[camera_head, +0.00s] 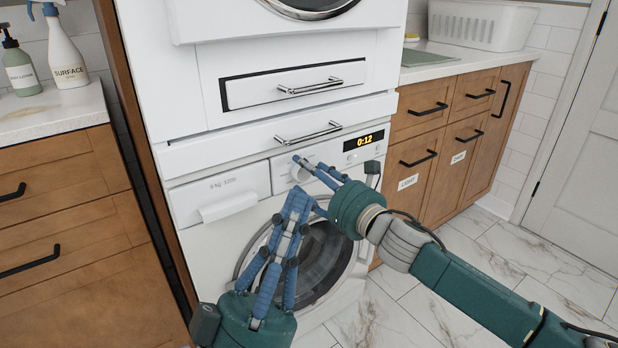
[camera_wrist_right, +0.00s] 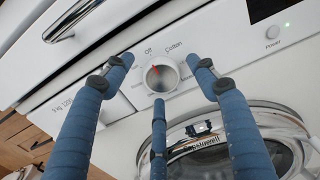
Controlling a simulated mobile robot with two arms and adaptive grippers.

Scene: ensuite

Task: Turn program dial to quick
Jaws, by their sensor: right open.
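The program dial (camera_wrist_right: 161,76) is a round silver-white knob on the washing machine's white panel. Its red mark points up, slightly left, near the word Off. Cotton is printed to the upper right; other labels on the left are partly hidden or too small to read. In the head view the dial (camera_head: 299,172) is partly covered by a finger. My right gripper (camera_head: 312,170) is open at the dial. In the wrist view its fingers (camera_wrist_right: 165,75) spread around the dial, with gaps beside it. My left gripper (camera_head: 297,205) is in front of the washer door, its fingers close together.
The washer's display (camera_head: 364,141) reads 0:12. A power button (camera_wrist_right: 272,33) sits right of the dial. A chrome handle (camera_head: 308,133) juts out above the panel. The detergent drawer (camera_head: 222,197) is left of the dial, and the round door (camera_head: 325,262) is below.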

